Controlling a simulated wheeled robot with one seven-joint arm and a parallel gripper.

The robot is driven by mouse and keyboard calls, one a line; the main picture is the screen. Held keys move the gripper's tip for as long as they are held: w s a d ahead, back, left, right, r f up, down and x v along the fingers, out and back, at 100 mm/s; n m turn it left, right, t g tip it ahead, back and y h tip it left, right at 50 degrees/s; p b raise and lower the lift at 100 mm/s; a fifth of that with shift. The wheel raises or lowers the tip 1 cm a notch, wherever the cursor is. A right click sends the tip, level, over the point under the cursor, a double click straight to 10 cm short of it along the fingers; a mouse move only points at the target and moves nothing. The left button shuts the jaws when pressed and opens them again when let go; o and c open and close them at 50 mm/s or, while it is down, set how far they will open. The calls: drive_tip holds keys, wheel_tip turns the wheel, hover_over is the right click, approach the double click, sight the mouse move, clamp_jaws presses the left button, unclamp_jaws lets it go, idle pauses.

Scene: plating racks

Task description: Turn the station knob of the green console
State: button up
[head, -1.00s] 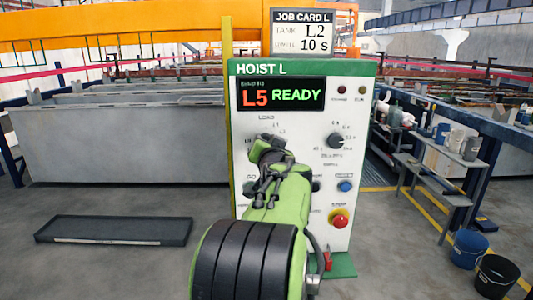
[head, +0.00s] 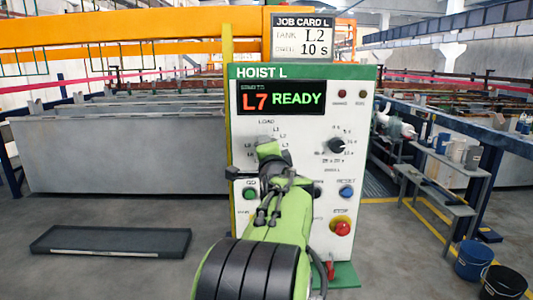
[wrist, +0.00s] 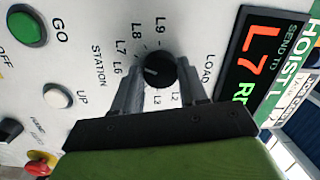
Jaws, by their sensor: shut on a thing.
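The console (head: 300,110), white with a green top band reading HOIST L, stands upright in front of me. Its display (head: 284,98) reads L7 READY in red and green. My gripper (head: 270,152) is at the upper left dial and hides the station knob in the head view. In the wrist view the black round station knob (wrist: 158,70) sits between the two fingers of my gripper (wrist: 160,82), which is shut on it. The knob's pale mark points towards the L7 and L6 side. Labels LOAD and L2 to L9 ring it, some partly hidden.
A job card (head: 302,36) above reads TANK L2, 10 s. A second black knob (head: 336,145), a green GO button (head: 250,193), a blue RESET button (head: 346,191) and a red STOP button (head: 342,228) are close by. A bench (head: 440,180) and buckets (head: 473,255) stand right.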

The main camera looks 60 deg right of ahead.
drive_tip(key=shift+f+m, duration=0.15)
drive_tip(key=shift+m, duration=0.75)
drive_tip(key=o, duration=1.1)
drive_tip(key=shift+c, duration=0.2)
drive_tip(key=v, duration=1.5)
drive_tip(key=shift+s+a, duration=0.15)
drive_tip(key=shift+a, duration=0.2)
